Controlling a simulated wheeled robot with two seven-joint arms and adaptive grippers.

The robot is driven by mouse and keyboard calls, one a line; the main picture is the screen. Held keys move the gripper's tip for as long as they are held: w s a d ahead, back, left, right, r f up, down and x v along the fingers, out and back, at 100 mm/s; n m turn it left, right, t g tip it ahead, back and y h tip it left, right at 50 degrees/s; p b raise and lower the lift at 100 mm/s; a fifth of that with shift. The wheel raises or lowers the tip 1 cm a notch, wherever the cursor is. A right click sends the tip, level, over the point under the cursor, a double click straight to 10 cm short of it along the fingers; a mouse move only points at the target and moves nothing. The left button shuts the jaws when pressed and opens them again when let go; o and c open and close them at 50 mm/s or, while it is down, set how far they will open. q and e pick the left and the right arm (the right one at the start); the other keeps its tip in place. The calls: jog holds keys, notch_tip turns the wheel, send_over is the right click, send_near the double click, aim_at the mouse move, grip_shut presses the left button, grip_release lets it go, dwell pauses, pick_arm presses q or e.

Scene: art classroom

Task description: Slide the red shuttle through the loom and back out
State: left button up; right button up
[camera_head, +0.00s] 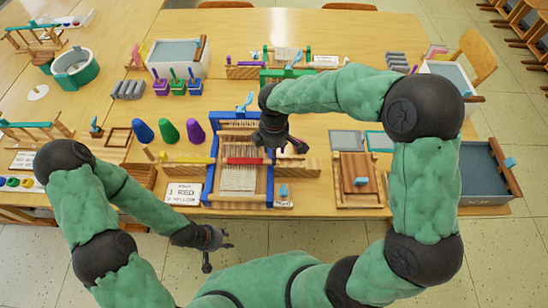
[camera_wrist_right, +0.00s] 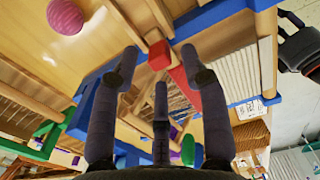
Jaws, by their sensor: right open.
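The loom is a blue frame (camera_head: 211,184) with pale warp threads (camera_head: 238,180), standing near the table's front edge. The red shuttle (camera_head: 244,161) lies across the threads; it also shows in the right wrist view (camera_wrist_right: 184,82). My right gripper (camera_head: 284,148) is above the loom's right side, near the shuttle's right end. It is open with nothing between its fingers (camera_wrist_right: 165,75). My left gripper (camera_head: 220,250) is open and empty, low in front of the table.
A yellow bar (camera_head: 188,160) lies left of the loom. Blue, green and purple cones (camera_head: 169,131) stand behind it. A white card (camera_head: 183,193) lies at front left. A wooden frame (camera_head: 358,180) and a grey bin (camera_head: 484,170) stand to the right.

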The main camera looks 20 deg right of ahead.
jog(key=shift+f+b, duration=0.35)
jog(key=shift+f, duration=1)
jog(key=shift+c, duration=0.3)
grip_shut()
jog(key=p, duration=0.4)
send_near(317, 163)
jog(key=f, duration=0.5)
jog(key=shift+a, duration=0.3)
jog(key=shift+s+d, duration=0.1)
jog(key=shift+d, duration=0.15)
